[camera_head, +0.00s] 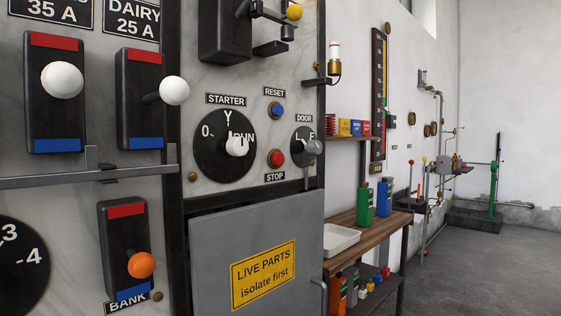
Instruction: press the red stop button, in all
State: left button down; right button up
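The red stop button (276,158) is a small round red knob in a brass collar on the pale marble panel. The STOP label (275,177) is just below it. A blue reset button (277,110) sits above it, under the RESET label. The black starter dial (224,146) with a white knob is to its left. The grey door knob (312,147) on a black dial is to its right. Neither gripper shows in the head view.
White-knobbed switches (62,80) and an orange-knobbed bank switch (141,265) stick out on the left. A horizontal grey bar (50,181) crosses there. A grey cabinet door (215,240) is below the button. A wooden bench (365,236) and open floor (460,275) lie to the right.

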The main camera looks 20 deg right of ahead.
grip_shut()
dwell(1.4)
